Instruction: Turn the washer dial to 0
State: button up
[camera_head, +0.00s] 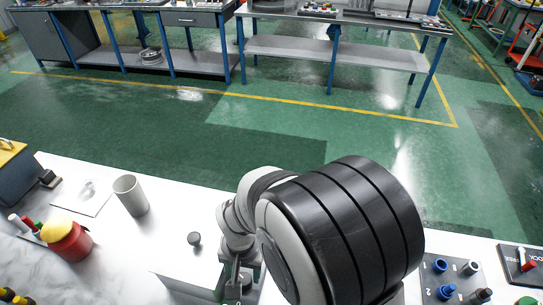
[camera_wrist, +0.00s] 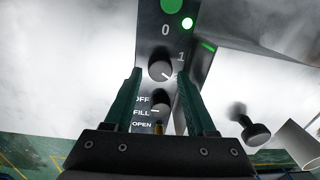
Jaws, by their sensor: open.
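In the wrist view a dark upright panel (camera_wrist: 153,40) carries a round black dial (camera_wrist: 160,69) with "0" above it and "1" at its upper right. The dial's short white mark points to the lower right, not at the 0. Below it is a second knob (camera_wrist: 161,103) beside the words OFF, FILL and OPEN; its white mark points left near FILL. My gripper (camera_wrist: 160,76) is open, with one green finger on each side of the dials. I cannot tell whether the fingers touch them. In the head view my arm hides most of the panel.
A grey cup (camera_head: 130,195) and a red pot with a yellow top (camera_head: 68,240) stand further left. A panel with blue and grey knobs (camera_head: 447,270) lies at right. A green light (camera_wrist: 187,23) shows on the panel.

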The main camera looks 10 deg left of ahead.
aim_at(244, 281)
jog(key=shift+f, duration=1.3)
grip_shut()
